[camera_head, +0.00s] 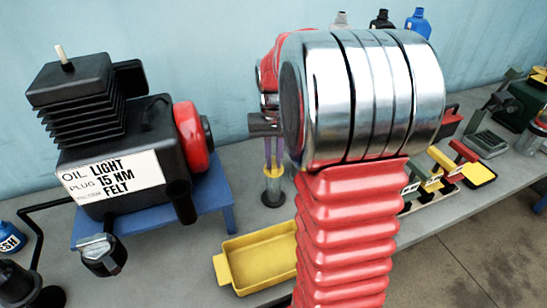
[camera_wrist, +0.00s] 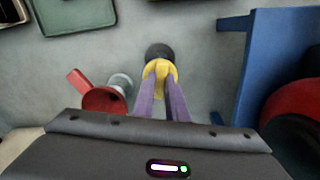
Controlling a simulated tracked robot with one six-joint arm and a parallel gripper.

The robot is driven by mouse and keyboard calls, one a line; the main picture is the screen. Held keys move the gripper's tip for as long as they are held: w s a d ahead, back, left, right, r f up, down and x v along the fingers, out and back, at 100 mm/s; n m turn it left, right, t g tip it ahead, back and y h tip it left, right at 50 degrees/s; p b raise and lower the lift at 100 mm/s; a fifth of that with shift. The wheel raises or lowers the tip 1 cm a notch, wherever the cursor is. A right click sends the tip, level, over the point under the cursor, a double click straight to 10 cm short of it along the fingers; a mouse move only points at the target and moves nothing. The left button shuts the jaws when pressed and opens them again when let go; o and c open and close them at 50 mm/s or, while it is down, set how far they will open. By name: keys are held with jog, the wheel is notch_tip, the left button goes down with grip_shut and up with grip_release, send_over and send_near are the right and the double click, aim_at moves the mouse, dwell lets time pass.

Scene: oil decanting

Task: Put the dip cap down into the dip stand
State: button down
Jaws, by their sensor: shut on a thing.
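The yellow dip cap (camera_wrist: 160,71) is between the purple fingertips of my gripper (camera_wrist: 163,90) in the wrist view. My gripper is shut on it. A dark round base (camera_wrist: 159,51), which looks like the dip stand, shows just beyond the cap. In the head view my gripper (camera_head: 273,158) points down with the yellow cap (camera_head: 273,171) at its tips. The grey post and dark foot of the stand (camera_head: 274,198) are directly below the cap. I cannot tell whether the cap touches the stand or sits in it.
The black engine (camera_head: 105,130) stands on a blue bench (camera_head: 215,200) to the left. A yellow tray (camera_head: 255,258) lies in front of the stand. A red part with a handle (camera_wrist: 104,100) is close left in the wrist view. Bottles (camera_head: 418,22) stand behind my arm.

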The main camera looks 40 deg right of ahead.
jog(key=shift+f, duration=0.8)
jog(key=c, duration=1.7)
grip_release()
notch_tip(320, 180, up, 14)
jog(key=shift+f, duration=0.15)
